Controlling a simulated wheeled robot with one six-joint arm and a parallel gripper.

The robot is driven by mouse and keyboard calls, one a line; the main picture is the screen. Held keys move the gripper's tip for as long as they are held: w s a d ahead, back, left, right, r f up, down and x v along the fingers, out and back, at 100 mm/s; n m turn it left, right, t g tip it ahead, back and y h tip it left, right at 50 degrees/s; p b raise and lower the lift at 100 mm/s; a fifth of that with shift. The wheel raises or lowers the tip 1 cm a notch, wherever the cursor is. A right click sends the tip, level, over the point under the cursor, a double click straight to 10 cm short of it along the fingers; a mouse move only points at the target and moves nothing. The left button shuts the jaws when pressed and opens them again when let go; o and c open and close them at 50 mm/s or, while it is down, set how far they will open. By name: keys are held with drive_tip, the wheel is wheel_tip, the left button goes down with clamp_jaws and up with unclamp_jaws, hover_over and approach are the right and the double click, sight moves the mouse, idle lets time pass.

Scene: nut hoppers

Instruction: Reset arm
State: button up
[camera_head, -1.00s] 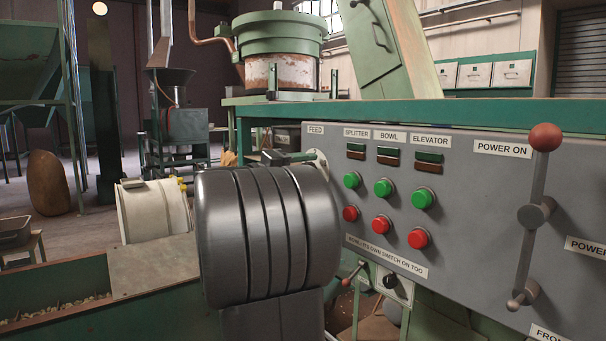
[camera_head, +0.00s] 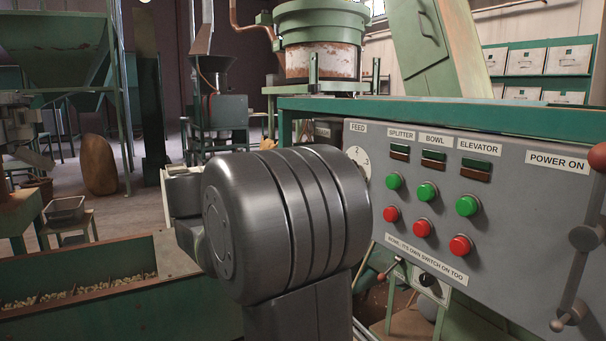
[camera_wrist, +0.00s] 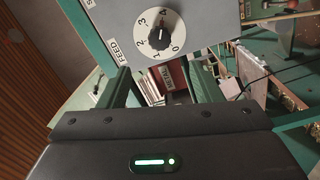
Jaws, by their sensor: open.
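My arm's large dark grey joint fills the lower middle of the head view and hides my gripper there. In the wrist view my gripper (camera_wrist: 158,78) is open, its two dark green fingers apart with nothing held between them. The white feed dial (camera_wrist: 160,30), with a black knob and numbers, lies just beyond the fingertips on the grey panel. The fingers do not appear to touch it. The dial also shows partly in the head view (camera_head: 358,162), just right of my arm joint.
The control panel (camera_head: 510,215) carries green buttons, red buttons and a red-knobbed lever (camera_head: 590,235) at the right. A green trough (camera_head: 80,285) with nuts stands low at left. A green-topped bowl machine (camera_head: 320,40) stands behind. Open floor shows at left.

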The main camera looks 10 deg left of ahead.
idle(0.4)
drive_tip(key=b+x, duration=0.3)
drive_tip(key=x, duration=1)
drive_tip(key=shift+w+d, duration=0.25)
drive_tip(key=shift+d, duration=0.05)
